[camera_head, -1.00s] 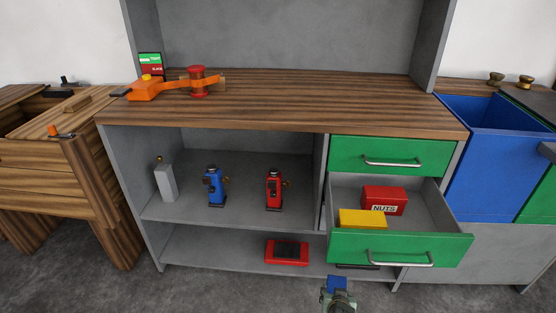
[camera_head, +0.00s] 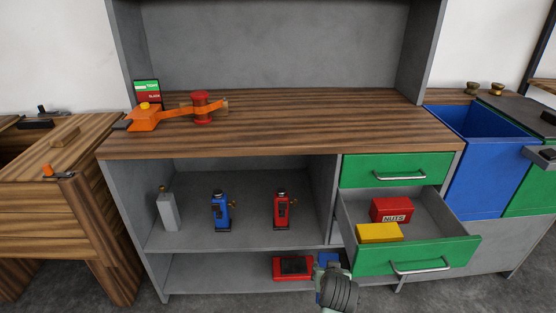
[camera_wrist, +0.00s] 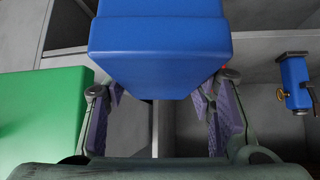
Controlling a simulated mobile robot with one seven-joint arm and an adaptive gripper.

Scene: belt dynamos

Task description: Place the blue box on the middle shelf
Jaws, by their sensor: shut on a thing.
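The blue box (camera_head: 328,260) is held by my gripper (camera_head: 327,277) in front of the cabinet's lower opening, beside the open drawer's left edge. My arm partly hides it in the head view. In the wrist view the blue box (camera_wrist: 160,45) fills the top middle, with the fingers of my gripper (camera_wrist: 163,95) shut on either side of it. The middle shelf (camera_head: 250,236) holds a grey bottle-like item (camera_head: 168,211), a blue dynamo (camera_head: 221,210) and a red dynamo (camera_head: 281,209), with bare room between and behind them.
A red box (camera_head: 292,267) lies on the bottom shelf, just left of the blue box. The open green drawer (camera_head: 415,256) juts out at right, holding a yellow box (camera_head: 379,232) and a red nuts box (camera_head: 391,209). The upper green drawer (camera_head: 395,170) is shut.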

